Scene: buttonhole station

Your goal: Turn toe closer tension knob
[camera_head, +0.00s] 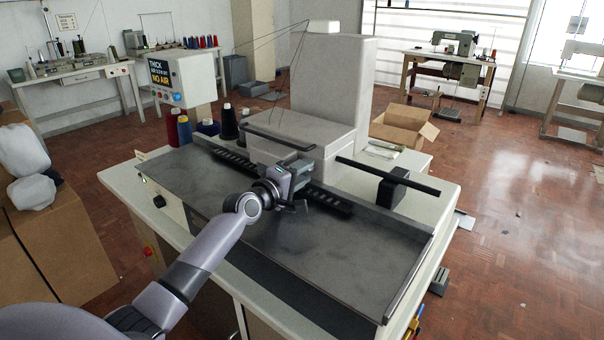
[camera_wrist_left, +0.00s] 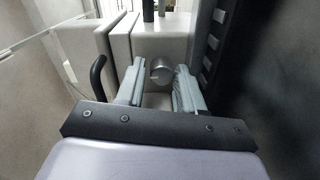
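A small round grey knob (camera_wrist_left: 161,70) shows in the left wrist view, on the pale machine face ahead of my left gripper. My left gripper (camera_wrist_left: 159,82) is open, with one pale finger on each side of the knob in the picture. Gaps show between the knob and both fingers, and I cannot tell how deep it sits between them. In the head view my left gripper (camera_head: 296,178) is at the front of the buttonhole machine (camera_head: 305,130), above the dark work plate (camera_head: 290,235). There the gripper hides the knob. My right gripper is not in view.
A curved black lever (camera_wrist_left: 98,77) stands left of the fingers, and a dark slotted rail (camera_wrist_left: 211,45) runs close on the right. A black bar on a block (camera_head: 392,186) stands at the machine's right. Thread cones (camera_head: 229,122) and a display box (camera_head: 178,78) are behind left.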

